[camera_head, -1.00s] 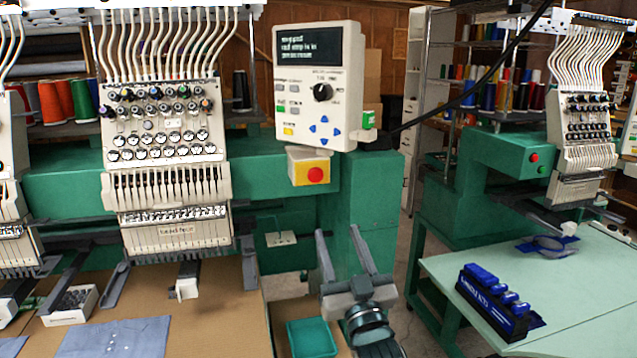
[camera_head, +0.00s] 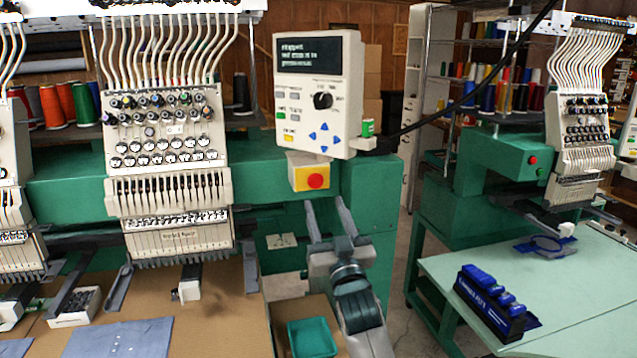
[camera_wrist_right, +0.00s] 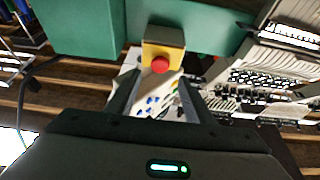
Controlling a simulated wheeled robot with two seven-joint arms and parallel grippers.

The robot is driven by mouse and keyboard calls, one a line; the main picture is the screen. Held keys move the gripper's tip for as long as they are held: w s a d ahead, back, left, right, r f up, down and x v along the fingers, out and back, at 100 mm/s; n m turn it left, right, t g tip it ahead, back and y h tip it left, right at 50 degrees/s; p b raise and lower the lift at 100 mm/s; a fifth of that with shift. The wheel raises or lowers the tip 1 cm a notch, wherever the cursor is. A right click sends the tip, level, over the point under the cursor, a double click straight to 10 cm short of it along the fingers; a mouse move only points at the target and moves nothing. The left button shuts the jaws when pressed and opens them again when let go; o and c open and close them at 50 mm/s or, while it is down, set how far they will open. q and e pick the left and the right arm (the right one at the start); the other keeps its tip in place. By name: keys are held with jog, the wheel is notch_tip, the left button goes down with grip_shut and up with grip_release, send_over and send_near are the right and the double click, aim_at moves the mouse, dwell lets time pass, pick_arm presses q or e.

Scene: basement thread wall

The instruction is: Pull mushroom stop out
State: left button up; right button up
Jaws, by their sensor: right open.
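The mushroom stop (camera_head: 316,181) is a red round button on a yellow box (camera_head: 298,184) under the control panel. My right gripper (camera_head: 325,204) is open and empty, just below and in front of the button, its fingers pointing up toward it. In the right wrist view the red button (camera_wrist_right: 160,64) shows between and beyond the two open fingers (camera_wrist_right: 160,90), apart from them. The panel screen (camera_head: 309,50) carries small text that is partly readable, with "stopped" at the top. My left gripper is not in view.
The control panel (camera_head: 318,95) hangs above the button. The embroidery head (camera_head: 170,150) stands to the left, and a green machine post (camera_head: 368,200) stands behind my gripper. A teal tray (camera_head: 312,338) lies below. A green table (camera_head: 560,290) is at the right.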

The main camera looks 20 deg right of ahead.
aim_at(316, 182)
jog(key=p+x, duration=0.2)
jog(key=x, duration=0.5)
jog(key=shift+r, duration=0.1)
